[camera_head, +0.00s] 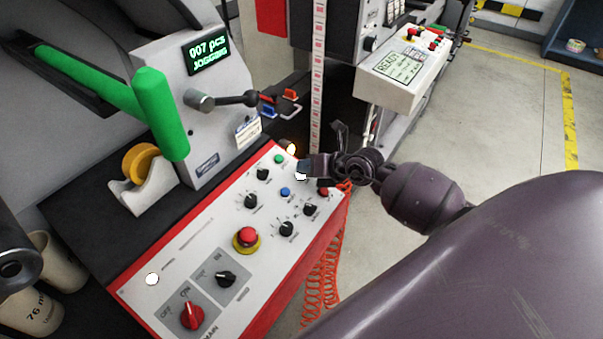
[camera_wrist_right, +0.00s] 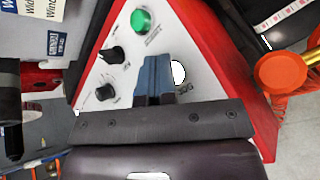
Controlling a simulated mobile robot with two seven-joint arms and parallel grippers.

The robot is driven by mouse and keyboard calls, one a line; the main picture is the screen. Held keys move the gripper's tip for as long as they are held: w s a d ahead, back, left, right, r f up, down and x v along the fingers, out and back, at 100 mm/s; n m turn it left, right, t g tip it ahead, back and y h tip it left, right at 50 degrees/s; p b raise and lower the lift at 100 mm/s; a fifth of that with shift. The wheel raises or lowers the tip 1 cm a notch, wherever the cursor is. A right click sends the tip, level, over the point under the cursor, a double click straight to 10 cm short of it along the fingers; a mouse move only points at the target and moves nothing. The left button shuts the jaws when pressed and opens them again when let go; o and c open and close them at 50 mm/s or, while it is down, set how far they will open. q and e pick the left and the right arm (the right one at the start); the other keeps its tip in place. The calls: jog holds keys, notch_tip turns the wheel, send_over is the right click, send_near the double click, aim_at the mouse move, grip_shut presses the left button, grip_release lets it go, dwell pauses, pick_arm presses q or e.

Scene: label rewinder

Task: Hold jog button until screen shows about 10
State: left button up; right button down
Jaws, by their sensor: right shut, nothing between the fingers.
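The small screen (camera_head: 206,54) on the grey machine reads "007 pcs JOGGING" in green. The white control panel (camera_head: 195,250) with red sides lies below it. My right gripper (camera_head: 303,170) is shut and empty, its tips at the panel's upper right end. A bright white button (camera_head: 301,176) shows right at the tips; it also shows beside the fingers in the right wrist view (camera_wrist_right: 178,73). The fingers partly cover it, and I cannot tell by eye how far it is pressed. My left gripper is not in view.
Near the tips are a green button (camera_head: 279,159), a blue button (camera_head: 285,191) and several black knobs. A red emergency stop (camera_head: 247,236) and red main switch (camera_head: 192,315) sit lower on the panel. A green bar (camera_head: 160,112) rises at left. Orange coiled cable (camera_head: 322,265) hangs at right.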

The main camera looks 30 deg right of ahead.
dwell(0.5)
dwell(0.8)
jog(key=shift+r, duration=0.1)
dwell(0.5)
jog(key=shift+s+r+p, duration=0.1)
jog(key=shift+r+p, duration=0.2)
jog(key=shift+p, duration=0.1)
jog(key=shift+s+d+r+p, duration=0.1)
jog(key=shift+r+p, duration=0.35)
jog(key=shift+p, duration=0.15)
